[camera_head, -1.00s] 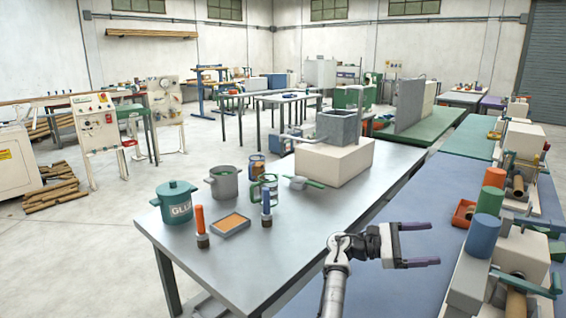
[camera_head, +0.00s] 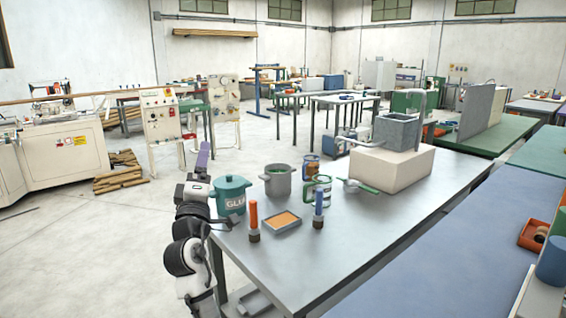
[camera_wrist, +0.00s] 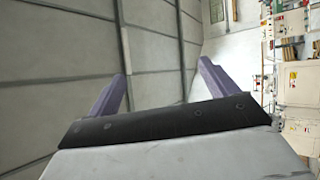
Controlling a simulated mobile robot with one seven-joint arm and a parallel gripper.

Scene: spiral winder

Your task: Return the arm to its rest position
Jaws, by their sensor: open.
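My gripper (camera_head: 203,158) is at the left of the head view, beyond the near left end of the grey metal table, with a purple finger pointing up. My arm is folded upright below it, beside the teal glue pot (camera_head: 231,194). In the wrist view my gripper (camera_wrist: 163,85) shows two purple fingers set wide apart with nothing between them. Behind them are the wall and ceiling, so the gripper points upward. Whether the arm touches the table corner I cannot tell.
The grey table (camera_head: 350,235) carries a grey pot (camera_head: 278,181), an orange-filled tray (camera_head: 282,223), an orange-handled tool (camera_head: 253,220), a blue-handled tool (camera_head: 318,207) and a cream block (camera_head: 392,168). A blue-topped bench (camera_head: 450,220) stands right. Open floor (camera_head: 90,230) lies left.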

